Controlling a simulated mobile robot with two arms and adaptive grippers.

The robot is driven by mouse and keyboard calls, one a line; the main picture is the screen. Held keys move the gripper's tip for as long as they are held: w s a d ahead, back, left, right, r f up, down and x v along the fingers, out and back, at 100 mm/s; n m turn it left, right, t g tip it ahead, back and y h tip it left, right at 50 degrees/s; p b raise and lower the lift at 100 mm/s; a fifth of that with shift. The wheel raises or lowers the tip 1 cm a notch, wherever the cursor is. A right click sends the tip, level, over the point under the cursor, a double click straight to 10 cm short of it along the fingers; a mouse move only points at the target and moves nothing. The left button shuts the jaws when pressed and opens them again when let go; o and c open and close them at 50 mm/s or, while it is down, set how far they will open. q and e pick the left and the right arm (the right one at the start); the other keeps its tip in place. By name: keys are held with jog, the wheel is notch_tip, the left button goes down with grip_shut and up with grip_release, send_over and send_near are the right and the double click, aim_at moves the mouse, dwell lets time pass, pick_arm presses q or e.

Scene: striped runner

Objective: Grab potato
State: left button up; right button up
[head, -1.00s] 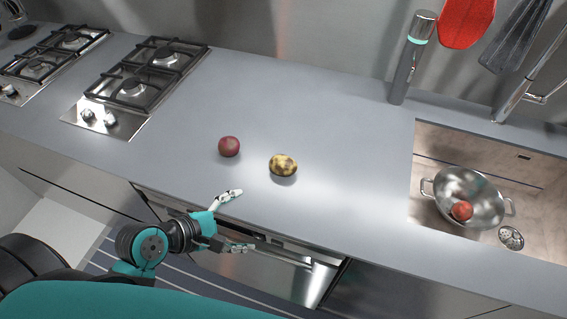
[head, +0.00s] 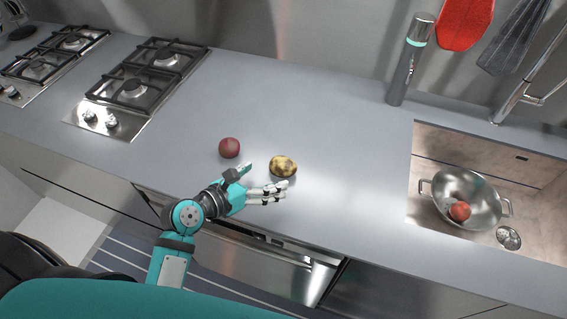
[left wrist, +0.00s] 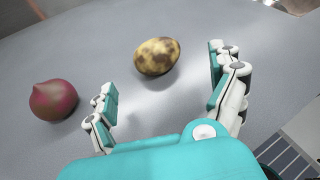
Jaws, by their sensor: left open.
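The potato (head: 284,165), yellow with brown patches, lies on the grey counter near its front edge. It also shows in the left wrist view (left wrist: 157,56), just beyond the space between my fingers. My left gripper (head: 266,177) is open and empty, with its fingers spread towards the potato from the lower left. In the left wrist view my left gripper (left wrist: 165,85) has one finger on each side, and the potato is not between the pads. My right gripper is not in view.
A dark red onion (head: 229,147) lies on the counter left of the potato, close to my left gripper; it also shows in the left wrist view (left wrist: 53,100). A sink at right holds a metal colander (head: 482,200) with a red item (head: 460,211). Hobs (head: 135,88) stand at left.

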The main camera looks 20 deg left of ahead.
aim_at(275, 170)
pick_arm(q)
jog(key=x, duration=0.6)
jog(key=shift+w+f+p, duration=0.15)
jog(key=shift+w+p, duration=0.25)
jog(key=shift+s, duration=0.1)
jog(key=shift+c, duration=0.9)
jog(key=c, duration=1.2)
